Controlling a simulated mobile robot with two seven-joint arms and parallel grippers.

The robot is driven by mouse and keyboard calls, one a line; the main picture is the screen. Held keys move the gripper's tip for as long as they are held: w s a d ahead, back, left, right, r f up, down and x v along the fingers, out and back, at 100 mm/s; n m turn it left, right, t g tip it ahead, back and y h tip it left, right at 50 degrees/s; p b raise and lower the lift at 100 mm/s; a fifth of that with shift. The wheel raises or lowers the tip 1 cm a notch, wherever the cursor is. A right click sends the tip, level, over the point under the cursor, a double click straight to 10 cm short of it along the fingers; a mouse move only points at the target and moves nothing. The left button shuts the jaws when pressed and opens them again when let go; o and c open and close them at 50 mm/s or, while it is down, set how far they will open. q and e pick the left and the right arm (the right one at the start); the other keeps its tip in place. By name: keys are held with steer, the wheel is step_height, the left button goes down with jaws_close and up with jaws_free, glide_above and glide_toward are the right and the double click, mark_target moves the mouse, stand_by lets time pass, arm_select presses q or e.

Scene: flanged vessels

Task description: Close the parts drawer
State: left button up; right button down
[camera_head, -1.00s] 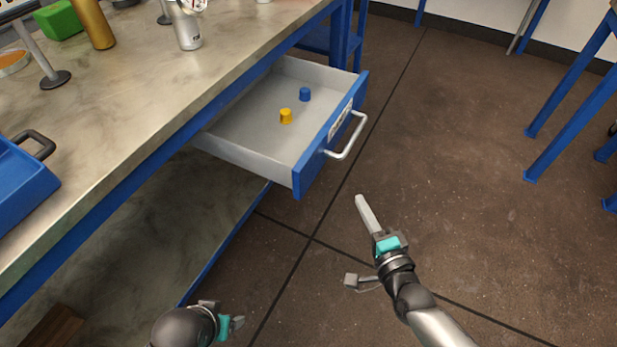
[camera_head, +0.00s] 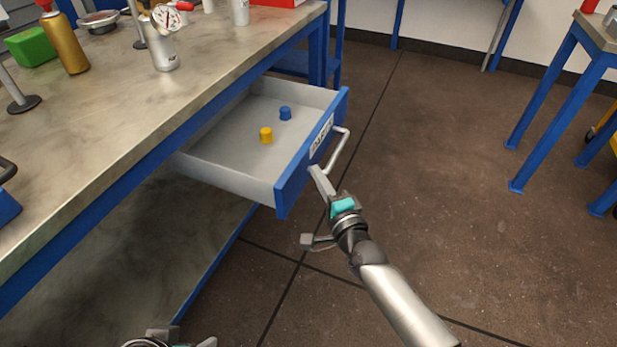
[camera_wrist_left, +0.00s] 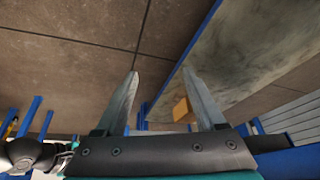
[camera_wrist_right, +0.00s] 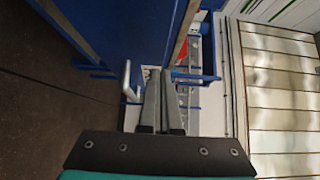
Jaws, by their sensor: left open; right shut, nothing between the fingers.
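The parts drawer (camera_head: 230,160) stands pulled out from under the workbench, with a grey inside and a blue front (camera_head: 310,150) bearing a label. A yellow cap-like part (camera_head: 266,135) and a blue one (camera_head: 285,113) lie in it. Its pale bar handle (camera_head: 338,152) also shows in the right wrist view (camera_wrist_right: 127,80). My right gripper (camera_head: 315,172) is shut and empty, its tip close to the drawer front beside the handle; I cannot tell whether it touches. My left gripper (camera_wrist_left: 165,88) is open and empty, low beside the bench, mostly out of the head view.
The workbench (camera_head: 120,120) carries a gold bottle (camera_head: 65,42), a green block (camera_head: 31,47) and a silver vessel with a gauge (camera_head: 162,50). A lower shelf (camera_head: 130,260) runs beneath. Another blue-legged table (camera_head: 545,130) stands at right. The floor between is clear.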

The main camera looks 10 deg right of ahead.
arm_select(q)
steer(key=shift+w+d+f+t, duration=0.1)
steer(key=shift+w+d+t, duration=0.4)
steer(key=shift+w, duration=0.05)
arm_select(e)
steer(key=shift+w+a, duration=0.35)
steer(key=shift+a, duration=0.2)
steer(key=shift+w+a, duration=0.3)
steer(key=shift+a, duration=0.2)
steer(key=shift+a, duration=0.1)
